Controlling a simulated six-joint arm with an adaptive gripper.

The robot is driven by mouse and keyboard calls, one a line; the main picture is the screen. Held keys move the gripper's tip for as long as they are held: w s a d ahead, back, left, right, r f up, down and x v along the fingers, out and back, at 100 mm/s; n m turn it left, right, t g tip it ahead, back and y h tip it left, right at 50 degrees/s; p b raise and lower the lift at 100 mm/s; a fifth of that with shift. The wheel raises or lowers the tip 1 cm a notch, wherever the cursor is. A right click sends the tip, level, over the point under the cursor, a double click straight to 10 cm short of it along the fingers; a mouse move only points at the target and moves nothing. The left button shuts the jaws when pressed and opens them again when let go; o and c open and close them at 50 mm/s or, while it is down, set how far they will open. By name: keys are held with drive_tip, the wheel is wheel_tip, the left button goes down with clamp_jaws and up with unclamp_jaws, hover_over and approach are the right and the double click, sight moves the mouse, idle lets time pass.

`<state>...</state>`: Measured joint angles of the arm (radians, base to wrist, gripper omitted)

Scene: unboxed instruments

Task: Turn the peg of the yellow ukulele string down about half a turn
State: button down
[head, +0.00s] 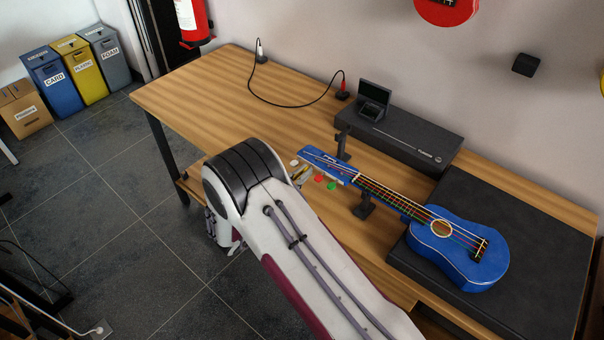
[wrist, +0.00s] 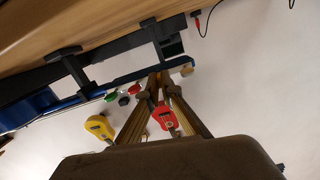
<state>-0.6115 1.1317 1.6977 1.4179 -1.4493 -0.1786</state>
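The blue ukulele (head: 462,262) lies with its body on a black case and its neck propped on a black stand. Its headstock (head: 325,165) points left; it also shows in the wrist view (wrist: 125,74). A green peg (head: 331,186), a red peg (head: 319,180) and a pale peg (head: 294,162) stick out along its near edge. In the wrist view my gripper (wrist: 159,77) has its fingertips close together at the headstock edge, between the red peg (wrist: 124,101) and the pale peg (wrist: 187,70). The yellow string's peg cannot be made out; the fingertips may cover it.
The neck stand (head: 364,207) is close to the headstock. A long dark box (head: 415,140) with a small open case (head: 374,98) lies behind the neck. A black cable (head: 290,105) runs along the back. The table's left part (head: 210,95) is clear.

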drive_tip(key=shift+m+t, duration=0.35)
drive_tip(key=shift+m, duration=3.5)
drive_tip(key=shift+m+t, duration=0.35)
drive_tip(key=shift+m, duration=3.5)
drive_tip(key=c, duration=2.3)
unclamp_jaws()
drive_tip(key=shift+s, duration=0.15)
drive_tip(key=shift+v, duration=5.9)
drive_tip(key=shift+r, duration=0.1)
